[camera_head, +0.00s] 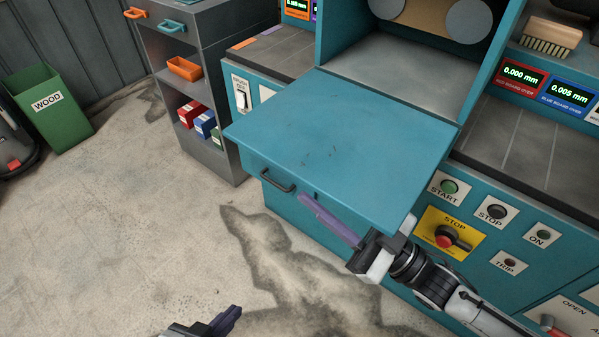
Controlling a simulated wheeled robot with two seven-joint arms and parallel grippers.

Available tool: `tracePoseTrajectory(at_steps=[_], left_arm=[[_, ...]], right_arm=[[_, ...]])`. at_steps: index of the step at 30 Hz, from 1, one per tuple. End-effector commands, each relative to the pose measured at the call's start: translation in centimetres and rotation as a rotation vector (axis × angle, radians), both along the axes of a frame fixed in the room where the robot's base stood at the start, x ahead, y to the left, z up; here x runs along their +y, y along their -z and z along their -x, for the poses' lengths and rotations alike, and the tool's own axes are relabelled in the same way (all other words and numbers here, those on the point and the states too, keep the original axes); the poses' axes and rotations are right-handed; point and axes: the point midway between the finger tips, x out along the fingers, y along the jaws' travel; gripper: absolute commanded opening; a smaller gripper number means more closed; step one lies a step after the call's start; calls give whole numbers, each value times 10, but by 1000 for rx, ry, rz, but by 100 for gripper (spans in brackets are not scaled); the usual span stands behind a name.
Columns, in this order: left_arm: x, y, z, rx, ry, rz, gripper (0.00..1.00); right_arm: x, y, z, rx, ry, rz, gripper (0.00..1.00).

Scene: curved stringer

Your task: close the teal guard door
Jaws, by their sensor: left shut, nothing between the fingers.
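The teal guard door (345,140) is open, lying about flat as a shelf in front of the machine's opening. A black bar handle (277,181) shows just below its front edge. My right gripper (308,200) has its purple fingers below the door's front edge, just right of the handle; I see no grip on the handle. The fingers are seen edge-on, so their gap is unclear. My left gripper (232,318) is at the bottom edge of the picture, low over the floor, well away from the door. It is shut and empty, and mostly cut off.
The open compartment (410,70) behind the door holds pale round parts. A control panel with a red stop switch (447,238) is right of the door, close to my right arm. Floor in front is clear.

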Motion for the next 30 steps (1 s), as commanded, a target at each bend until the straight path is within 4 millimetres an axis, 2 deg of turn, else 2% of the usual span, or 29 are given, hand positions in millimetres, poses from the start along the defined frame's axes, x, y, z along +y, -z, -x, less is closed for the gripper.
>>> tracePoseTrajectory(at_steps=[3,9,20,26,30], left_arm=[[0,-1,0,-1,0,0,0],[0,1,0,2,0,-2,0],[1,4,1,6,1,-3,0],[1,3,1,5,0,-3,0],[1,2,0,3,0,-2,0]], right_arm=[[18,-10,-11,-2,1,-2,29],[37,-18,-23,-1,1,0,29],[42,-20,-26,1,2,2,29],[42,-20,-26,1,2,2,0],[42,-19,-26,1,2,2,0]])
